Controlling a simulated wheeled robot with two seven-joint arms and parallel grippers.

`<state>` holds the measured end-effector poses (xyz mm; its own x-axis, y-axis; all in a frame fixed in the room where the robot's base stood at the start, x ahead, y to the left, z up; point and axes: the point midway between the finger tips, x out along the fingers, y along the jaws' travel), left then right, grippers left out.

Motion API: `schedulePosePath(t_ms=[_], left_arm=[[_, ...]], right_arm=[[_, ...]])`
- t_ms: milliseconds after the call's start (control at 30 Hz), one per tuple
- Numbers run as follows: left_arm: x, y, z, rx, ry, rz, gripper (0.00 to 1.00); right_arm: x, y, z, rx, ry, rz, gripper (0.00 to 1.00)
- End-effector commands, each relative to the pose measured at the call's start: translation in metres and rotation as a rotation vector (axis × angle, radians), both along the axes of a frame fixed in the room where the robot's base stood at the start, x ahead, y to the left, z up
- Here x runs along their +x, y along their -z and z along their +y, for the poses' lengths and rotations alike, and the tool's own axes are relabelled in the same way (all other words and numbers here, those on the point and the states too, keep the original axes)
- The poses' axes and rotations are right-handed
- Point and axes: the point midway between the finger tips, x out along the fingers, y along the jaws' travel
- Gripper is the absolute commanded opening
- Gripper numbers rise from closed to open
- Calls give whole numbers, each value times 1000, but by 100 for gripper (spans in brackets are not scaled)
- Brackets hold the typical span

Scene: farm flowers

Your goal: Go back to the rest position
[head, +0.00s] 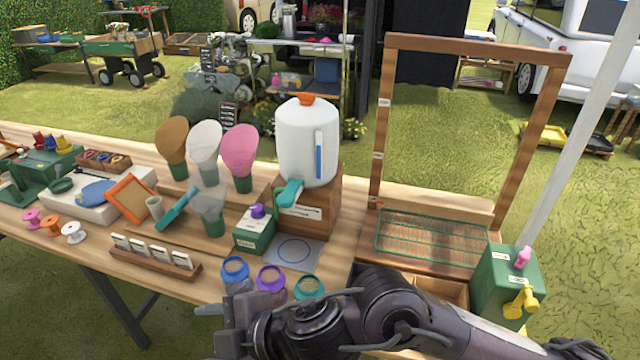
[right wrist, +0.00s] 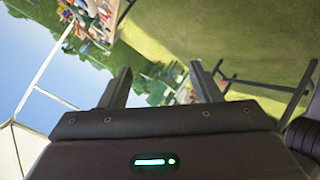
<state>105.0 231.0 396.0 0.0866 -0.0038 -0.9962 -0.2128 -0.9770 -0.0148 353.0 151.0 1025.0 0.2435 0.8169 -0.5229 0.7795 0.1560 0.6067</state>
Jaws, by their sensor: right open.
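My right arm reaches in from the lower right of the head view and lies across the front of the wooden table (head: 225,284). Its gripper end points left, in front of the jars and partly hiding them. In the right wrist view my right gripper (right wrist: 162,84) is open, its two dark fingers wide apart. Nothing is between the fingers; only grass, hedge and sky show behind them. My left gripper is in neither view.
Three jars with blue, purple and teal rims (head: 235,266) stand close behind my right arm. A white dispenser (head: 305,150), a tall wooden frame (head: 380,130) and a green box (head: 492,285) stand further back and right. Grass (head: 60,310) is open at the lower left.

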Motion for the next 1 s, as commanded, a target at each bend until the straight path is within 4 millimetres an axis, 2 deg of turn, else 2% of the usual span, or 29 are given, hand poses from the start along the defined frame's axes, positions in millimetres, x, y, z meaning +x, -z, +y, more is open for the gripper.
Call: schedulePosePath(t_ms=[67,133,233,367,467,500,600,700,800,1000], left_arm=[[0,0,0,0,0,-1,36],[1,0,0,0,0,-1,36],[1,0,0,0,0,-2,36],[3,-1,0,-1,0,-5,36],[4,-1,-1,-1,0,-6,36],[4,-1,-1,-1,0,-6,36],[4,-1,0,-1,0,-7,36],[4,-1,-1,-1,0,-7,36],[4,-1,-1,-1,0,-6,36],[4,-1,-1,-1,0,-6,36]], right_arm=[[9,-19,2,112,124,37,57],[25,-32,-8,186,255,70,57],[51,-38,-35,257,464,141,57],[78,-19,-94,282,761,269,57],[85,12,-151,252,994,390,57],[83,28,-174,229,1084,444,57],[69,63,-225,163,1269,562,57],[49,90,-262,97,1399,656,57],[27,110,-291,38,1501,734,57],[-19,140,-336,-74,1660,874,57]])
